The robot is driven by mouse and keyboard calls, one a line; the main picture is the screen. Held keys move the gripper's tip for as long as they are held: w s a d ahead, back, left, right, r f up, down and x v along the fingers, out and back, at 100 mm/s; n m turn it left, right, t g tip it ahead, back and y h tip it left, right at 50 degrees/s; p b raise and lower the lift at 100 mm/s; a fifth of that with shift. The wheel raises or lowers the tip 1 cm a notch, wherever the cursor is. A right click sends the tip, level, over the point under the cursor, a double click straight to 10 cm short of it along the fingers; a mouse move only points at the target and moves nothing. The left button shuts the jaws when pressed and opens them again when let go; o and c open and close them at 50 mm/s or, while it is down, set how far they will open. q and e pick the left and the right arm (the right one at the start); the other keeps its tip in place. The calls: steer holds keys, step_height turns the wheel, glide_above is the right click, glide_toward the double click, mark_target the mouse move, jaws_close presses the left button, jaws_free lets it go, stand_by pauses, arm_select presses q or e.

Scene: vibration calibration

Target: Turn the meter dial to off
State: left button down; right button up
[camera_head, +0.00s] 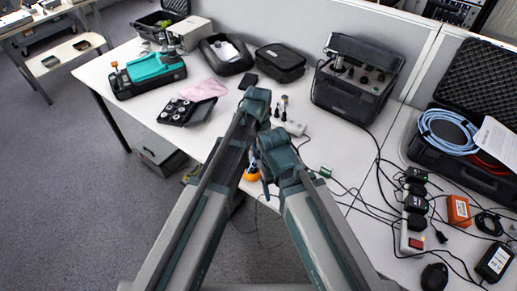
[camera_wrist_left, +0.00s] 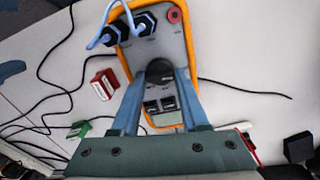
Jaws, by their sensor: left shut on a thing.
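The meter (camera_wrist_left: 187,40) has a grey face and an orange rim, and lies on the white table. Its round black dial (camera_wrist_left: 160,70) sits between the two blue fingers of my left gripper (camera_wrist_left: 160,82) in the left wrist view. The fingers are shut on the dial, one on each side, and hide part of it. The dial's setting cannot be read. In the head view, the meter's orange edge (camera_head: 252,175) shows between my arms, near the table's front edge, with my left gripper (camera_head: 252,160) at it. My right gripper cannot be made out.
Blue leads are plugged into the meter. A red block (camera_wrist_left: 104,84) and a green connector (camera_wrist_left: 79,129) lie beside it among black cables. A black instrument case (camera_head: 355,85) stands at the back. A power strip (camera_head: 412,235) with adapters and an open case (camera_head: 470,160) are at right.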

mark_target(258, 151)
stand_by(0.3)
arm_select(q)
steer(key=shift+c, duration=2.1)
jaws_free()
steer(key=shift+r, duration=0.15)
arm_select(e)
steer(key=shift+r, duration=0.15)
arm_select(q)
step_height(258, 151, up, 14)
steer(key=p, duration=1.3)
steer(key=shift+f+p, duration=0.25)
steer(key=shift+p, duration=0.15)
arm_select(e)
step_height(258, 151, up, 14)
steer(key=shift+f, duration=0.2)
